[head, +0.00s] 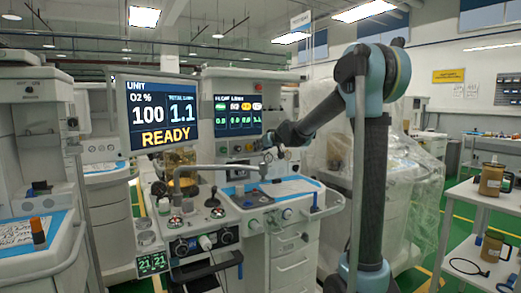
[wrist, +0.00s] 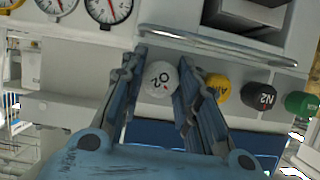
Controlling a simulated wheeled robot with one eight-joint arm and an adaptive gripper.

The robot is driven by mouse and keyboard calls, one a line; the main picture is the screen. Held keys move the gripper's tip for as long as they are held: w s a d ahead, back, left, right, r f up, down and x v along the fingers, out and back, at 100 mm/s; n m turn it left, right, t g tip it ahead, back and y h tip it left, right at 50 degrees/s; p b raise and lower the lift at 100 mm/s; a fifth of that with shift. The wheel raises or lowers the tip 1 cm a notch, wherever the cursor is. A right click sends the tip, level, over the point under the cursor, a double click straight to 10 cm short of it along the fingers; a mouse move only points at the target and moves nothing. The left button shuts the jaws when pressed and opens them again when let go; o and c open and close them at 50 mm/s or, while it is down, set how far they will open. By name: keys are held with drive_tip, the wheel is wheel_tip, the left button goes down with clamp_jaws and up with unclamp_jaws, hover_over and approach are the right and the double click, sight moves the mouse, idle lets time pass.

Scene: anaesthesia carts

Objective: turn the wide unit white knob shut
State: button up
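The white knob (wrist: 160,78), marked O2, sits on the panel of a pale unit in the wrist view. My gripper (wrist: 161,70) has one finger on each side of this knob. The fingers look parted, with a narrow gap at the knob's left; contact on the right is unclear. In the head view my gripper (head: 274,152) is at the front of the cart with the flow screen (head: 238,115). The white knob cannot be made out there.
A yellow knob (wrist: 217,88), a black N2 knob (wrist: 257,96) and a green knob (wrist: 299,104) stand in a row to the right of the white one. Round gauges (wrist: 108,10) are above left. A READY screen (head: 160,115) stands left of my gripper in the head view.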

drive_tip(key=m+g+y, duration=0.1)
drive_tip(key=m+y, duration=0.1)
drive_tip(key=m, duration=0.1)
drive_tip(key=shift+w+d, duration=0.1)
drive_tip(key=shift+d, duration=0.05)
drive_tip(key=shift+f+m+g+y, duration=0.1)
drive_tip(key=shift+m+g+y, duration=0.2)
drive_tip(key=shift+m+y, duration=0.8)
drive_tip(key=shift+m+h, duration=0.3)
drive_tip(key=shift+m, duration=0.2)
drive_tip(key=o, duration=0.8)
drive_tip(key=shift+d, duration=0.1)
drive_tip(key=v, duration=1.2)
drive_tip(key=shift+w, duration=0.1)
